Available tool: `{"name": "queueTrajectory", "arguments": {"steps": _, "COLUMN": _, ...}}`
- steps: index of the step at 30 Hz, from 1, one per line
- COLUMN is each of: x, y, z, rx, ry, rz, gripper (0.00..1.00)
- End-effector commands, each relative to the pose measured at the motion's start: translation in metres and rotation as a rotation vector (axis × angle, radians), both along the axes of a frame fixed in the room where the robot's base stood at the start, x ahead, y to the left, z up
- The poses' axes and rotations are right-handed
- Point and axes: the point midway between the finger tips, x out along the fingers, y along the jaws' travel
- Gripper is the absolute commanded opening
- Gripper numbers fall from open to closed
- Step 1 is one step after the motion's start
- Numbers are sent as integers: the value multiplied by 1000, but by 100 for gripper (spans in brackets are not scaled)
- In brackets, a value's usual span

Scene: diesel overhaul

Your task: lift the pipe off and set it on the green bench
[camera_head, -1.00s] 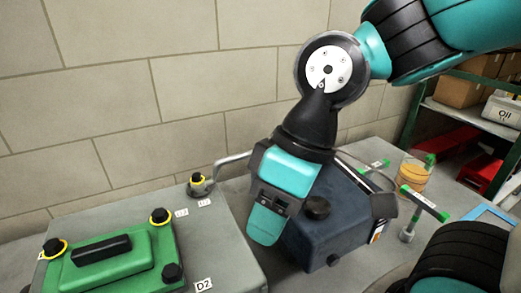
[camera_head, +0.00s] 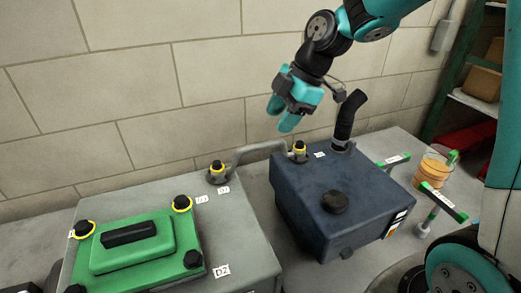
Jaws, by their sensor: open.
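The grey pipe (camera_head: 258,150) bridges from a flange on the grey engine block (camera_head: 150,205) to the dark blue box (camera_head: 335,195). A black knob with a yellow ring (camera_head: 217,166) sits at its left end, and another (camera_head: 299,147) at its right end. My gripper (camera_head: 282,114) is open and empty, in the air above the pipe's right end, fingers pointing down; it looks apart from the pipe. I cannot make out a green bench in this view.
A black hose (camera_head: 348,115) rises from the blue box near my gripper. A green cover (camera_head: 132,246) with several black knobs lies on the block. A jar of amber liquid (camera_head: 433,168) and a green-handled tool (camera_head: 443,202) stand at right. A shelf (camera_head: 472,102) is behind.

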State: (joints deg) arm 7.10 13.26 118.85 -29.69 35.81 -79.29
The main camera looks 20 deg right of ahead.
Motion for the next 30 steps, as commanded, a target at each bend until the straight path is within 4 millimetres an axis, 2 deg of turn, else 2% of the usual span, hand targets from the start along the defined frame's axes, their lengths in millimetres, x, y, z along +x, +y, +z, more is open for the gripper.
{"name": "queueTrajectory", "arguments": {"steps": 3, "x": 3, "y": 10, "z": -20, "rx": 0, "ry": 6, "rz": 1, "gripper": 48}}
{"name": "queueTrajectory", "arguments": {"steps": 6, "x": 6, "y": 15, "z": -31, "rx": 1, "ry": 3, "rz": 1, "gripper": 48}}
{"name": "queueTrajectory", "arguments": {"steps": 13, "x": 10, "y": 21, "z": -45, "rx": 1, "ry": 4, "rz": 2, "gripper": 48}}
{"name": "queueTrajectory", "arguments": {"steps": 21, "x": 19, "y": 35, "z": -78, "rx": 1, "ry": 3, "rz": 0, "gripper": 48}}
{"name": "queueTrajectory", "arguments": {"steps": 30, "x": 21, "y": 37, "z": -85, "rx": 0, "ry": -1, "rz": -2, "gripper": 48}}
